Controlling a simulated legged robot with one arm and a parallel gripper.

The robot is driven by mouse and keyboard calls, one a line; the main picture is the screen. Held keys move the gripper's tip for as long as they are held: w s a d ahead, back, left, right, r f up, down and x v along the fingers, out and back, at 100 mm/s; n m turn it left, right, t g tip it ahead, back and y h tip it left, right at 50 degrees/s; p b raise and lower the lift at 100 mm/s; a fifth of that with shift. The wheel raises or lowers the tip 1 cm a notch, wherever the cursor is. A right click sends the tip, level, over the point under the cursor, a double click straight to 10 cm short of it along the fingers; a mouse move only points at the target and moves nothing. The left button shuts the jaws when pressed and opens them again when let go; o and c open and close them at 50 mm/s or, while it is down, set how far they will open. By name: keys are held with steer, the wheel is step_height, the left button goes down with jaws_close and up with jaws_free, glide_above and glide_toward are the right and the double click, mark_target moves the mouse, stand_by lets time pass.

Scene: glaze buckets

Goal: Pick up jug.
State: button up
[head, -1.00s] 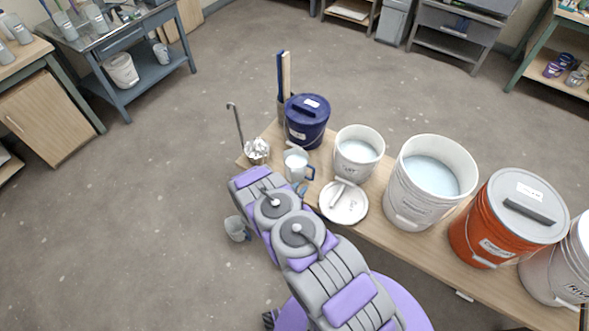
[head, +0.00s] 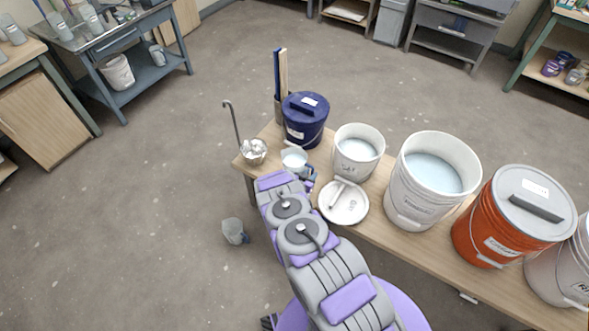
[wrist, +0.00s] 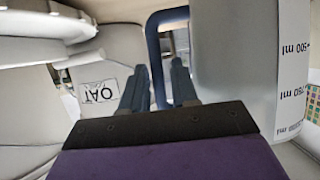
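The jug (head: 294,160) is a pale measuring jug with a blue handle, standing near the left end of the table in the head view. My arm hides its lower part. In the wrist view the jug's wall (wrist: 238,60) fills the right side, with ml markings on it. Its blue handle (wrist: 154,50) reaches down between my two fingers. My gripper (wrist: 158,85) is open, one finger on each side of the handle bar, with a visible gap. In the head view my gripper (head: 309,181) is partly hidden beside the jug.
A grey pail (head: 234,231) is on the floor.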

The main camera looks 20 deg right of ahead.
steer(key=shift+x, duration=1)
steer(key=shift+s, duration=0.1)
steer(key=shift+c, duration=0.3)
jaws_close()
